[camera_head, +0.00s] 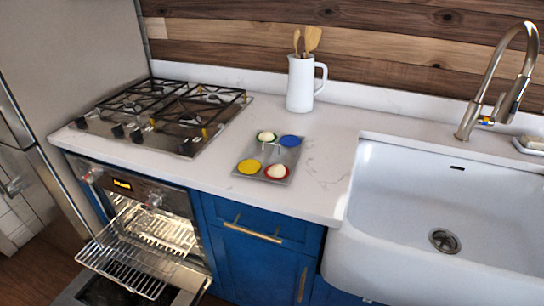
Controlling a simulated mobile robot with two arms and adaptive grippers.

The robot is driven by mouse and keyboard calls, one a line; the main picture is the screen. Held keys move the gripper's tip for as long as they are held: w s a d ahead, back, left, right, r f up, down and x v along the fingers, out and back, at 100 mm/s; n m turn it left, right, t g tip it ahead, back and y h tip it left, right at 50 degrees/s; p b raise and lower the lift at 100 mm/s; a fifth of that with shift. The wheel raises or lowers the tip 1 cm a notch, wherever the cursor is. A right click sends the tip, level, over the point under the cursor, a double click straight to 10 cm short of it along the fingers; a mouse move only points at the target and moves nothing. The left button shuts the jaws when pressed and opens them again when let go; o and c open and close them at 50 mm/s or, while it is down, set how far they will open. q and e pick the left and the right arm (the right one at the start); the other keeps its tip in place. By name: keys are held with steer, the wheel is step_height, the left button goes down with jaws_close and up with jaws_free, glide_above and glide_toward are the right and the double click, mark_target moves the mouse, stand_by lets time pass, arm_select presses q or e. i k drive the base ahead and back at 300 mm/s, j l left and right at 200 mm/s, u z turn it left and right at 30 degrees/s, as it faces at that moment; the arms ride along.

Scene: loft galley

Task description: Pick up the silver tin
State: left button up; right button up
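The silver tin (288,160) lies flat on the white countertop, between the gas hob and the sink. It looks like a shallow muffin tin with several round coloured cups in it: a green-rimmed one (266,136) and a blue one (290,141) at the back, a yellow one (249,167) and a red-rimmed one (277,171) at the front. The green-rimmed and red-rimmed cups show something pale inside. Neither of my grippers is in view.
A gas hob (183,143) is left of the tin. A white jug (301,83) with wooden utensils stands behind it. A white sink (400,200) with a tall tap (478,100) is to the right. Below the hob, the oven is open with its rack (128,250) pulled out.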

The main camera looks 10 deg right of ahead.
mark_target(255, 162)
steer(key=l+u, duration=0.35)
steer(key=l, duration=0.3)
steer(key=l+u, duration=0.4)
steer(key=l, duration=0.2)
steer(key=k, duration=0.05)
